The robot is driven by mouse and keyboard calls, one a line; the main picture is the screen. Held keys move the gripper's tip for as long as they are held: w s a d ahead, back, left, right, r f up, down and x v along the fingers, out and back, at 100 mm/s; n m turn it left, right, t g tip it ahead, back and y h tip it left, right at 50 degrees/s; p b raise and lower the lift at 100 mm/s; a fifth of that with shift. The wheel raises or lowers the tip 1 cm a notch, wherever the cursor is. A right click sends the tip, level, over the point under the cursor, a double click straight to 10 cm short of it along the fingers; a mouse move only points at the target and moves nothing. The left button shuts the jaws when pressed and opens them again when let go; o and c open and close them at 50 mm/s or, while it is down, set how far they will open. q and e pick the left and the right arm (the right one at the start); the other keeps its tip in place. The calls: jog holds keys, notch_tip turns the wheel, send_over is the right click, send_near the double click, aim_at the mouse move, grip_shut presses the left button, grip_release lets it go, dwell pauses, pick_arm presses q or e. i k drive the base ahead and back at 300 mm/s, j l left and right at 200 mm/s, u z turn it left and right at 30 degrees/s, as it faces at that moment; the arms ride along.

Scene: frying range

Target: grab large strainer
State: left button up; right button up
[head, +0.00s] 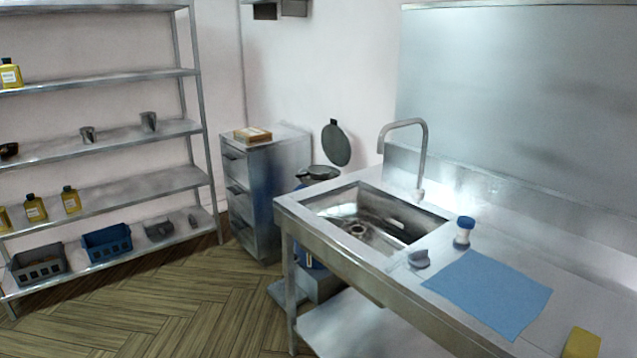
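I cannot make out a large strainer for certain in the head view. A dark, shallow round thing (318,173) shows just behind the sink's left end; it is too small to tell what it is. A dark round disc (336,145) stands upright behind it, near the wall. Neither of my grippers is in view.
A steel counter (400,262) with a sink (375,217) and tall faucet (422,155) fills the right. A drawer cabinet (262,190) and shelf rack (100,186) stand left. Floor between is clear.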

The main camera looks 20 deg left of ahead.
aim_at(313, 175)
jog(key=i+j+u, duration=0.1)
jog(key=j, duration=0.2)
jog(key=i+j+u, duration=0.1)
jog(key=i+j, duration=0.15)
jog(key=i+j+u, duration=0.95)
jog(key=i+u, duration=0.65)
jog(key=i, duration=1)
jog(key=i+z, duration=0.3)
jog(key=i+j+z, duration=0.1)
jog(key=i+z, duration=0.2)
jog(key=i, duration=0.15)
jog(key=i+z, duration=0.2)
jog(key=z, duration=0.3)
jog(key=i+z, duration=0.15)
jog(key=z, duration=0.3)
jog(key=i+j+z, duration=0.15)
jog(key=z, duration=0.35)
jog(key=i+z, duration=0.25)
jog(key=z, duration=0.2)
jog(key=i+j+z, duration=0.2)
jog(key=z, duration=0.2)
jog(key=i+j+z, duration=0.2)
jog(key=z, duration=0.25)
